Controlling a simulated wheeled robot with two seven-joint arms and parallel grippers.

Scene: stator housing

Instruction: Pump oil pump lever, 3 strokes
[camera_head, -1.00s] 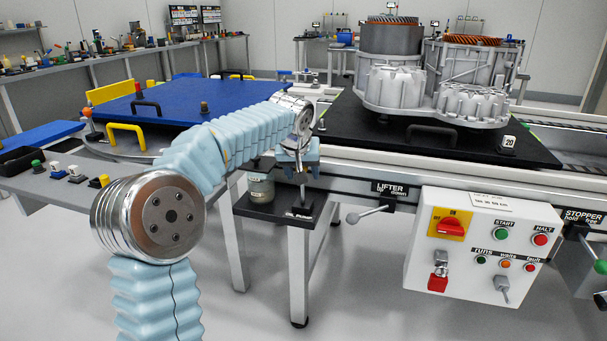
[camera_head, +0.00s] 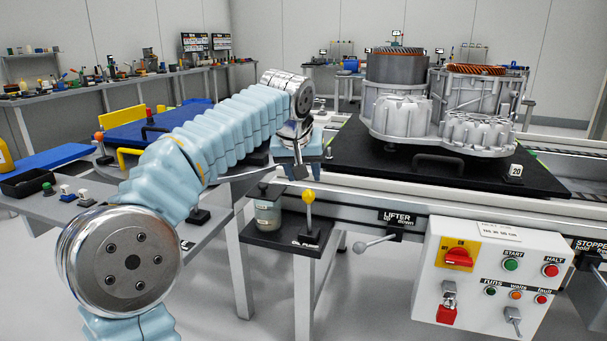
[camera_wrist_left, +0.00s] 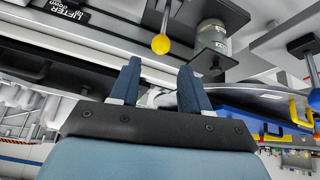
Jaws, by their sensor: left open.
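The oil pump lever (camera_head: 309,208) is an upright metal rod with a yellow ball knob, on a small dark shelf (camera_head: 278,238) labelled OIL PUMP. A glass oil jar (camera_head: 267,213) stands on the shelf left of the lever. In the left wrist view the yellow knob (camera_wrist_left: 161,44) is beyond the fingertips, between their lines and touching neither. My left gripper (camera_head: 300,172) is above and slightly left of the knob in the head view. Its two dark blue fingers (camera_wrist_left: 160,80) are apart and empty. My right gripper is not in view.
A white control box (camera_head: 495,280) and the LIFTER lever (camera_head: 375,242) lie to the right. A black plate (camera_head: 345,160) carries the stator housing (camera_head: 440,110) behind. A blue-topped table (camera_head: 120,135) is at left. Floor in front is clear.

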